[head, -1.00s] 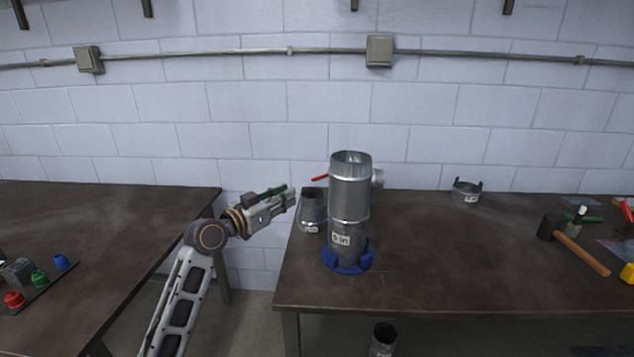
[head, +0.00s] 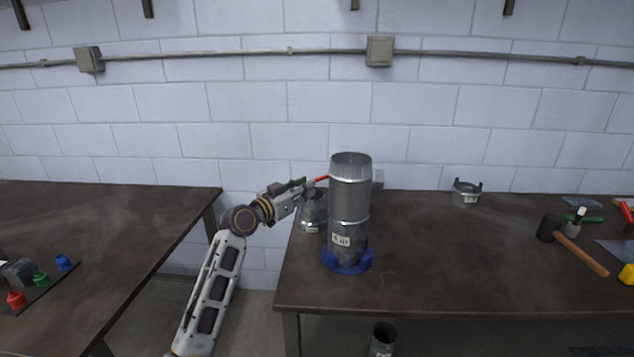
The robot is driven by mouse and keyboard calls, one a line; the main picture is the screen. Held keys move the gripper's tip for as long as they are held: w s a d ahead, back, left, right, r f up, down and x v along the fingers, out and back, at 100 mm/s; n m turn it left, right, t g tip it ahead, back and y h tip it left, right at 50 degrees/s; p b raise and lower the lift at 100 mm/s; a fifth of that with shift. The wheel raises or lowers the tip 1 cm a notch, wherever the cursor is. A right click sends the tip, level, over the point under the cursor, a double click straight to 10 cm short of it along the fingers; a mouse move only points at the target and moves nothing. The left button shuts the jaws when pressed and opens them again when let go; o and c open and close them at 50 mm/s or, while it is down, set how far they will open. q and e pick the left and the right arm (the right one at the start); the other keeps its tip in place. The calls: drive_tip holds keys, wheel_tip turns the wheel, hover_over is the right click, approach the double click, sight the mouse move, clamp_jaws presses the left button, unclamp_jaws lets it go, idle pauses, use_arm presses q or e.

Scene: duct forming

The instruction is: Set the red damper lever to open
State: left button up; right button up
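The red damper lever (head: 322,178) sticks out to the left from the upper part of an upright metal duct (head: 350,195). The duct stands in a blue base (head: 347,262) near the left end of the right table. My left gripper (head: 311,186) is at the lever's outer end, with its fingertips touching it or very close to it. The view is too small to tell whether the fingers are open or shut. My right gripper is not in view.
A tapered metal fitting (head: 312,213) stands just left of the duct, below my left gripper. A metal collar (head: 466,193) stands at the back of the right table (head: 440,270). A hammer (head: 575,248) and other tools lie at the right. A gap separates the left table (head: 100,235).

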sight(317, 181)
use_arm(q)
drive_tip(key=x, duration=0.4)
drive_tip(key=shift+w+d, duration=0.1)
drive_tip(key=shift+w, duration=0.1)
drive_tip(key=shift+w+d, duration=0.45)
drive_tip(key=shift+w, duration=0.15)
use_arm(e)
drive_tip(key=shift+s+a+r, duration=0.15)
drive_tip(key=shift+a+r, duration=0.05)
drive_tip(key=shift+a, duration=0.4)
use_arm(q)
drive_tip(key=shift+c, duration=0.2)
clamp_jaws()
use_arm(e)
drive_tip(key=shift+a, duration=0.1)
